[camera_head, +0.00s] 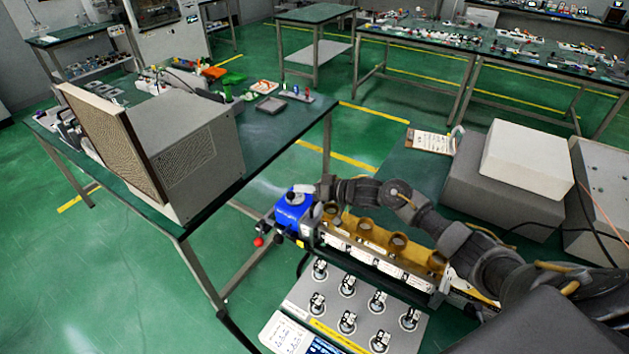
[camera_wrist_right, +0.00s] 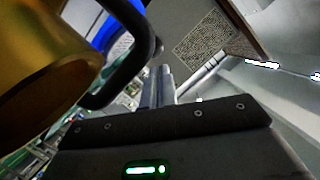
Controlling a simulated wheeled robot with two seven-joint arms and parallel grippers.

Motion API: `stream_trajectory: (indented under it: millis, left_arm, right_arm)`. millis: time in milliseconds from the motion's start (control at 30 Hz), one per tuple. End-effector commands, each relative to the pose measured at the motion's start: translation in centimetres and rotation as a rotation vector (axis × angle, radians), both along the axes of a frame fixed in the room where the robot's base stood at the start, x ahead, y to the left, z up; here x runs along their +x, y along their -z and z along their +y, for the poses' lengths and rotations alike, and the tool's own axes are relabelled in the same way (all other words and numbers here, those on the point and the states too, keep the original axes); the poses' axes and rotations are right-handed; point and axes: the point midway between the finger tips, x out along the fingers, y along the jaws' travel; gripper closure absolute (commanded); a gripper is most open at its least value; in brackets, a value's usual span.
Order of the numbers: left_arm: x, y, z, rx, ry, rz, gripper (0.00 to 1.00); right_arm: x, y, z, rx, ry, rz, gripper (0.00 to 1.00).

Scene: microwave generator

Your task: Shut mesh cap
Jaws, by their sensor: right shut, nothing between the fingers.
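The mesh cap (camera_head: 112,145), a brown mesh panel in a frame, stands at the front of a pale grey box (camera_head: 195,150) on the left table in the head view. A mesh surface (camera_wrist_right: 205,45) also shows at the top of the right wrist view. My right gripper (camera_head: 302,190) reaches in from the right, beside a blue unit, well to the right of the cap. Its fingers (camera_wrist_right: 160,72) are together and empty in the right wrist view. My left gripper is not in view.
A gold cylinder (camera_wrist_right: 40,60) and a black curved handle (camera_wrist_right: 128,60) crowd the wrist view's left. Green floor (camera_head: 130,270) is clear in front of the left table.

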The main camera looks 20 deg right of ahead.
Motion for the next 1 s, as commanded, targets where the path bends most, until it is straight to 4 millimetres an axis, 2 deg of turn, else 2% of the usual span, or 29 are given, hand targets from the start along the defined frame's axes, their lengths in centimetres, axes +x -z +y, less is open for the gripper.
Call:
stream_trajectory:
  millis: [333, 1000]
  left_arm:
    - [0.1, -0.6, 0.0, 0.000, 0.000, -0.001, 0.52]
    - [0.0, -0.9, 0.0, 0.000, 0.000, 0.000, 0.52]
  right_arm:
    - [-0.2, 0.6, 1.4, 0.003, -0.010, 0.002, 1.00]
    - [-0.3, 0.4, 1.4, 0.003, -0.011, 0.002, 1.00]
